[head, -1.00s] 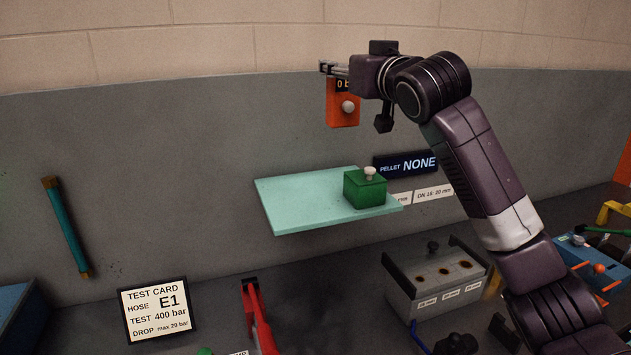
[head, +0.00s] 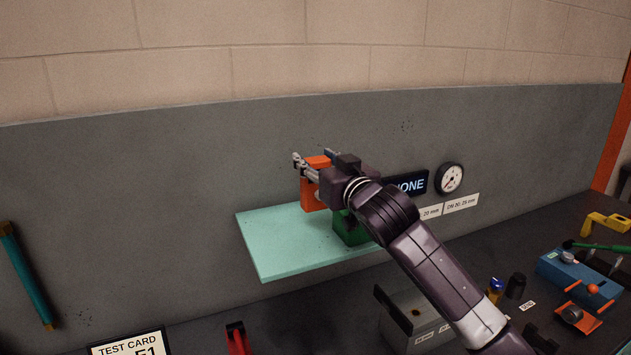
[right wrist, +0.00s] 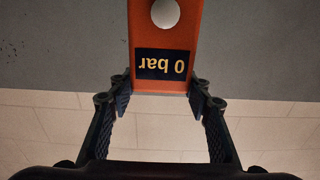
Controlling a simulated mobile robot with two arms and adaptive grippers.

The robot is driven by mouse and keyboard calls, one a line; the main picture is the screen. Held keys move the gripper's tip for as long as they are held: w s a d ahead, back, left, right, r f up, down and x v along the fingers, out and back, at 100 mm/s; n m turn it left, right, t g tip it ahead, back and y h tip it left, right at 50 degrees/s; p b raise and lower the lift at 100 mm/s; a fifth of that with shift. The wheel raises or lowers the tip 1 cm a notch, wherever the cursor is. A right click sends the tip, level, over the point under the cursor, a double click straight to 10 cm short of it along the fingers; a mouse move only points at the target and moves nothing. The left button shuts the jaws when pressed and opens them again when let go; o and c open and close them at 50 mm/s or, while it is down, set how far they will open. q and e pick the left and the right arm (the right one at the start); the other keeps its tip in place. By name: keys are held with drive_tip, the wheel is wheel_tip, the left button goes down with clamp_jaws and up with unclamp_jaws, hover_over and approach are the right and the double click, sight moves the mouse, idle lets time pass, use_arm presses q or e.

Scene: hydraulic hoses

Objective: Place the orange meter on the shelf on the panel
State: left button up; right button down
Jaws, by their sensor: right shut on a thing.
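The orange meter (head: 310,193) is in my right gripper (head: 316,166), at the mint-green shelf (head: 266,244) on the grey panel. In the right wrist view the meter (right wrist: 165,82) hangs between the two fingers, with its "0 bar" display and a white knob. In the head view my wrist hides part of it. Its lower end overlaps the shelf's back part; I cannot tell whether it touches. A green box (head: 350,232) stands on the shelf just right of the meter, partly hidden by my arm. My left gripper is not in view.
The shelf's left part is bare. Below are a grey block with holes (head: 408,318), a test card (head: 128,345) and a red tool (head: 238,340). A blue device (head: 580,275) stands at right.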

sight(315, 186)
drive_tip(key=shift+s+f, duration=0.1)
drive_tip(key=shift+f, duration=0.75)
wheel_tip(315, 186, down, 4)
drive_tip(key=shift+f+p, duration=0.1)
drive_tip(key=shift+p, duration=0.55)
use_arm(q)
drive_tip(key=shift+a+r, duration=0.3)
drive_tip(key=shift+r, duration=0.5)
use_arm(e)
drive_tip(key=shift+f, duration=0.1)
drive_tip(key=shift+a, duration=0.1)
drive_tip(key=c, duration=1)
unclamp_jaws()
drive_tip(key=shift+f, duration=0.1)
